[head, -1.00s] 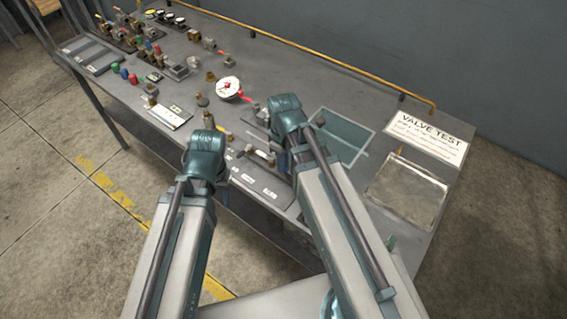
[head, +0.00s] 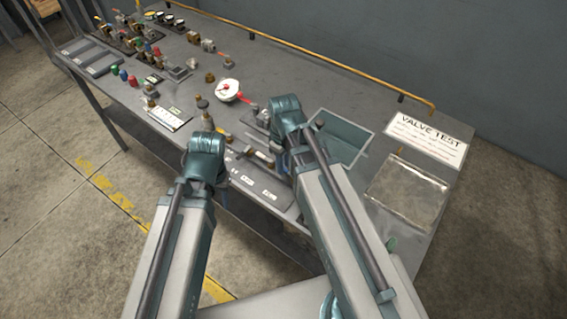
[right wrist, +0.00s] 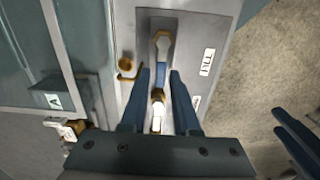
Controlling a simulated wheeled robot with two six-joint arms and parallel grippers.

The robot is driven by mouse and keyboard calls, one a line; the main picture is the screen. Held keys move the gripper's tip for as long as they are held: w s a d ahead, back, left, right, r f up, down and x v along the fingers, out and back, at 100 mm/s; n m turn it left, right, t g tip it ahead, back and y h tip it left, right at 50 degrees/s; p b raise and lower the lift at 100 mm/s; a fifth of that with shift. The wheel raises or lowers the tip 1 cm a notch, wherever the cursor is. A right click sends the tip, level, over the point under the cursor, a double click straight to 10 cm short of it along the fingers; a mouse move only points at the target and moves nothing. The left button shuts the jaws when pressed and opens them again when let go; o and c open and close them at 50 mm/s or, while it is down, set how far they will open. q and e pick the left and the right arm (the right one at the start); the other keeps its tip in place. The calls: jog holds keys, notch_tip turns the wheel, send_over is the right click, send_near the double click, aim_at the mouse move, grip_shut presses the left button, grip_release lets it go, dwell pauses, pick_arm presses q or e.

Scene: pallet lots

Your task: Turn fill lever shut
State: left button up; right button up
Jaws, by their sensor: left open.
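A valve with a blue lever handle (right wrist: 160,74) and brass fittings sits on a grey plate in the right wrist view, beside a small printed label (right wrist: 208,62). My right gripper (right wrist: 160,78) reaches over it with one finger on each side of the handle. I cannot tell whether the fingers touch the handle. In the head view my right arm hides this spot. My left gripper (right wrist: 298,135) shows at the right edge of the right wrist view, with its fingers apart and nothing seen between them, away from the lever. Its jaws are mostly hidden behind my left arm in the head view.
A VALVE TEST sign (head: 428,137) and a shallow clear tray (head: 408,190) lie at the bench's right end. A white dial gauge (head: 228,89) and several fittings stand further left. A yellow pipe (head: 330,63) runs along the back.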

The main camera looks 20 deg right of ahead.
pick_arm(q)
jog(key=shift+r, duration=0.15)
pick_arm(e)
jog(key=shift+r, duration=0.1)
pick_arm(q)
notch_tip(320, 180, up, 14)
jog(key=p, duration=1.4)
jog(key=shift+f, duration=0.2)
pick_arm(e)
notch_tip(320, 180, up, 14)
jog(key=shift+f, duration=0.25)
